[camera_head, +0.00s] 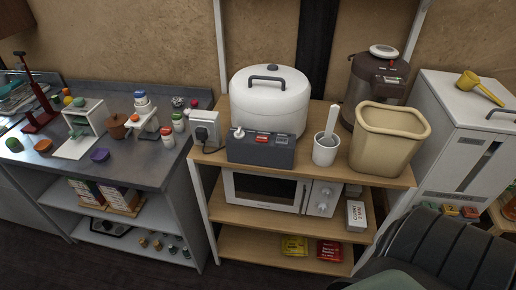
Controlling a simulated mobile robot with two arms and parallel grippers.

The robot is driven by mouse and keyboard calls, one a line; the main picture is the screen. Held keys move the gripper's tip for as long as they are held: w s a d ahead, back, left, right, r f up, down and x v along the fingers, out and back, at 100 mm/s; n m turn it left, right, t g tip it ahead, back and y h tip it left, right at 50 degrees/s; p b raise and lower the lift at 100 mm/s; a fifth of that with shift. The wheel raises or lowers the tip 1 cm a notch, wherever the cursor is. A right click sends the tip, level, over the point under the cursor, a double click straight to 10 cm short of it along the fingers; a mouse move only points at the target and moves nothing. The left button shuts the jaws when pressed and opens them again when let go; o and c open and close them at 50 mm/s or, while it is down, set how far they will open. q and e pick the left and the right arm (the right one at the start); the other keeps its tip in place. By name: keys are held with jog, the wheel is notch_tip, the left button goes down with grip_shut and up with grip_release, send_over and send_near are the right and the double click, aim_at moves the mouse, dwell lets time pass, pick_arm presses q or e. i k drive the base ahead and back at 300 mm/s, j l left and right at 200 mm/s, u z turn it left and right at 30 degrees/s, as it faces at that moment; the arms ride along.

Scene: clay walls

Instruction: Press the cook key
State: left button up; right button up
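A white rice cooker (269,101) with a dark top handle stands on the wooden rack's top shelf. A dark grey control box (260,151) sits against its front. A small red key (262,139) is on the box's top, with a small grey panel (282,139) to its right and a white part (239,133) to its left. Any lettering on the key is too small to read. Neither gripper is in view, and nothing touches the key.
A white cup with a paddle (326,149) and a beige bin (388,137) stand right of the box. A white socket with a dark plug (204,131) is at its left. A dark hot-water pot (375,82) stands behind. A microwave (283,191) is below.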

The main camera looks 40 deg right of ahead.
aim_at(260, 139)
jog(key=z, duration=1.25)
